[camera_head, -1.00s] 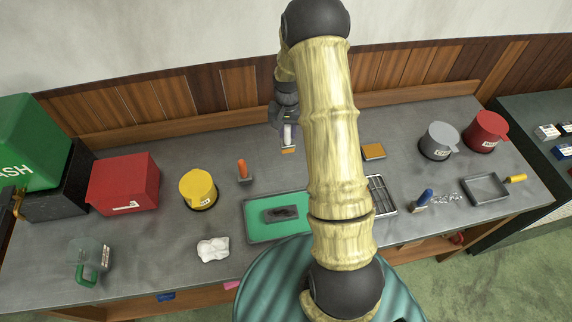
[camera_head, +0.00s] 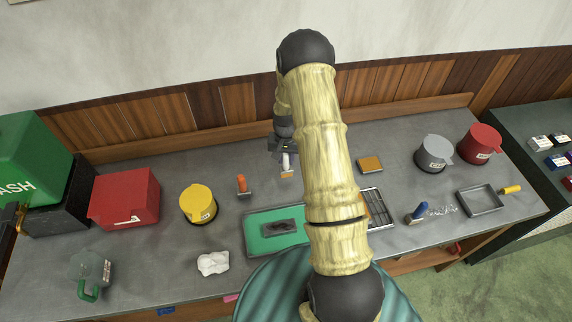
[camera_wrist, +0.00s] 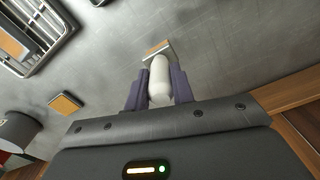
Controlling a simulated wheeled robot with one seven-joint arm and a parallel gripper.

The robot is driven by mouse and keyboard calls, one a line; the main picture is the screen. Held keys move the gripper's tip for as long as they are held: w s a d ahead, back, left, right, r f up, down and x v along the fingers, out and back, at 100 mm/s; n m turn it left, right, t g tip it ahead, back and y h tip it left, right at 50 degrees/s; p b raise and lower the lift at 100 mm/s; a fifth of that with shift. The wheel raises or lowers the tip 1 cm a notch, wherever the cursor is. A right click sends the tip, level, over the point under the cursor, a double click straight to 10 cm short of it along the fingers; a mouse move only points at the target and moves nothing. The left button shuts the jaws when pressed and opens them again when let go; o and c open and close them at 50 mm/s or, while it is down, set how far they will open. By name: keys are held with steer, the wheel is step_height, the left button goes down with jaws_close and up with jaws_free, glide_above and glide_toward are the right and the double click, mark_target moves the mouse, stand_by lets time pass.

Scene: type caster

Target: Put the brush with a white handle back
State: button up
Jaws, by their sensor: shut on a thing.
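The brush with a white handle (camera_head: 286,163) is in my gripper (camera_head: 285,150), near the back of the workbench in the head view. In the wrist view the white handle (camera_wrist: 160,82) stands between the two dark fingers of my gripper (camera_wrist: 160,88), which are shut on it. The brush's tan and pale head (camera_wrist: 157,48) shows beyond the fingers. The head points down toward the bench; I cannot tell whether it touches the surface. An orange-handled brush (camera_head: 242,184) stands to its left, and a blue-handled brush (camera_head: 418,213) is at the right.
A green tray (camera_head: 255,245) with a dark block (camera_head: 279,228) lies in front. A tan pad (camera_head: 369,165) and a metal rack (camera_head: 378,207) are to the right. Yellow (camera_head: 198,204), grey (camera_head: 432,153) and red (camera_head: 480,145) pots stand on the bench. Grey bench around the gripper is clear.

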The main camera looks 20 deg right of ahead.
mark_target(286, 164)
step_height(286, 164, down, 3)
steer(key=shift+a+r+p, duration=0.1)
steer(key=shift+p, duration=0.65)
steer(key=shift+f, duration=0.6)
steer(key=shift+f, duration=0.2)
steer(key=o, duration=1)
steer(key=shift+r, duration=0.3)
step_height(286, 164, up, 11)
steer(key=b, duration=0.5)
steer(key=shift+s+r, duration=0.1)
steer(key=shift+r, duration=0.3)
